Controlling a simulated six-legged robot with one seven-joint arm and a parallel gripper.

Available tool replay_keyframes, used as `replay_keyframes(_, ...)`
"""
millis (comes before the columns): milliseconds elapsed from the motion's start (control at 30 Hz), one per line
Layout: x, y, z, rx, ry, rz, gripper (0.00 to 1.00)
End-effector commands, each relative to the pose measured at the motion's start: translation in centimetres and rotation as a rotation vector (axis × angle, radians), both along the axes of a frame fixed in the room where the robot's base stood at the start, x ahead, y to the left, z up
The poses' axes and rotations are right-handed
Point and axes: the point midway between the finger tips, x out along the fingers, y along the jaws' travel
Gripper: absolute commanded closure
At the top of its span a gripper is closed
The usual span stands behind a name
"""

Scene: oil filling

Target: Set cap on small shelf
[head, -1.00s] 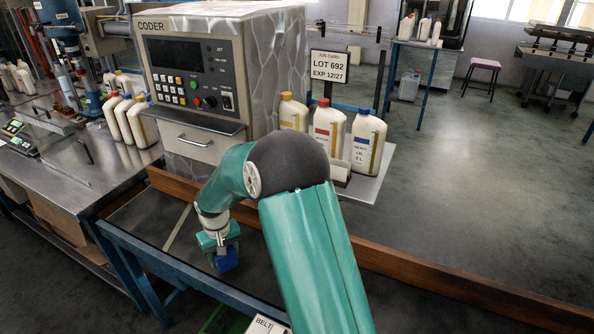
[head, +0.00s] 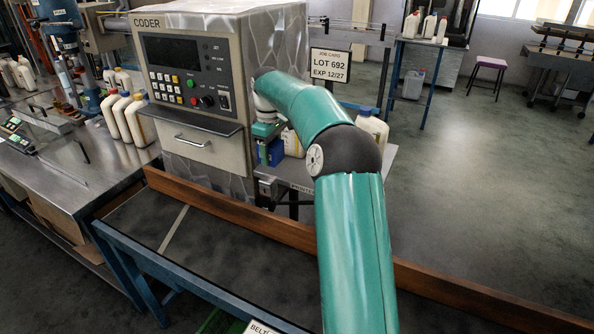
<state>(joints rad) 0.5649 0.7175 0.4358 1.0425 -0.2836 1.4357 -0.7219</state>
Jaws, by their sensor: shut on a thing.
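My gripper (head: 268,148) is raised at the right side of the coder, over the left end of a small metal shelf (head: 388,158). It is shut. A blue block shows at its end; the cap itself is too small or hidden to make out between the fingers. White bottles stand on the shelf: part of one (head: 292,143) shows just right of the gripper, and one with a blue top (head: 371,126) shows behind my arm. My arm hides the middle of the shelf. I cannot tell whether the gripper touches the shelf.
The coder (head: 190,85) stands close left of the gripper, with a drawer (head: 195,145) in front. A job card sign (head: 329,66) stands behind the shelf. A brown rail (head: 240,215) and dark belt (head: 190,240) run below. More bottles (head: 127,117) stand on the left table.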

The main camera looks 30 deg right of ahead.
Motion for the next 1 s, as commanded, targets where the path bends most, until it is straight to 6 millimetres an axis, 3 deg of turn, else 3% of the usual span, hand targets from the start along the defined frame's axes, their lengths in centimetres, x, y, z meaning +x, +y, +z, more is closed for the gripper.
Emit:
replay_keyframes(300, 2.3, -6.9, -3.4, 0.002, 0.000, -0.004, 0.69)
replay_keyframes(500, 3.2, -9.7, -7.0, 0.003, 0.002, -0.004, 0.69)
replay_keyframes(767, 3.8, -11.3, -8.9, 0.001, -0.001, -0.002, 0.69)
replay_keyframes(1000, 3.8, -11.6, -11.9, 0.001, 0.002, -0.002, 0.69)
